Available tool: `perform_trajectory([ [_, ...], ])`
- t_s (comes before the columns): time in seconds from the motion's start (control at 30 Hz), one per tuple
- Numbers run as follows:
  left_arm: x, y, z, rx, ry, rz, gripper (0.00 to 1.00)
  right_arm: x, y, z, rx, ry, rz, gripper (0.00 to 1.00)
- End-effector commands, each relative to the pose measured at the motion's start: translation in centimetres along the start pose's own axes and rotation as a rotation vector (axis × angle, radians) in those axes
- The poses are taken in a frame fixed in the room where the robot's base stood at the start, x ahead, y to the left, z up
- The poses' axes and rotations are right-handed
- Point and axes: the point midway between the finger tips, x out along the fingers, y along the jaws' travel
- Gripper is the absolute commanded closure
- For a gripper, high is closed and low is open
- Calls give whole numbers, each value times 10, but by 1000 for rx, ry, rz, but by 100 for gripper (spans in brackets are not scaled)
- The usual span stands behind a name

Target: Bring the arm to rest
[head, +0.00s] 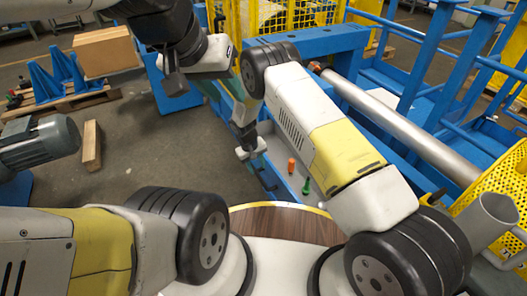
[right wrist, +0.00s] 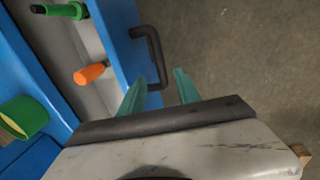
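My left gripper (head: 212,84) is the higher one in the head view, at the upper middle. It is partly hidden by my arm links, and its finger gap does not show clearly. My right gripper (head: 250,154) is lower, beside the blue-edged tray (head: 268,178). In the right wrist view its two teal fingers (right wrist: 159,84) stand apart with nothing held between them. A black handle (right wrist: 151,48) on the tray's blue side is close by the left finger; whether they touch cannot be told.
An orange-handled tool (head: 291,166) and a green one (head: 306,186) are in the tray. A blue frame with a metal roller (head: 400,130) stands right. A cardboard box (head: 105,50) and a grey motor (head: 40,145) are left. Grey floor (head: 130,130) lies open between.

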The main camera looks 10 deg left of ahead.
Motion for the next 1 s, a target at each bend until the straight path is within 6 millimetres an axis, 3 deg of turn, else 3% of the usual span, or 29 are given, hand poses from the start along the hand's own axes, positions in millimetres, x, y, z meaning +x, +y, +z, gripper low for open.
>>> perform_trajectory([
  [0.53,0,0,0,0,0,0,64,-6,0,0,0,0,0,60],
  [0.63,0,0,0,0,0,0,64,-17,7,-2,13,7,-5,60],
  [0.77,0,0,0,0,0,0,64,-62,33,-6,65,32,-26,60],
  [1.0,0,0,0,0,0,0,64,-186,104,15,202,100,-90,60],
])
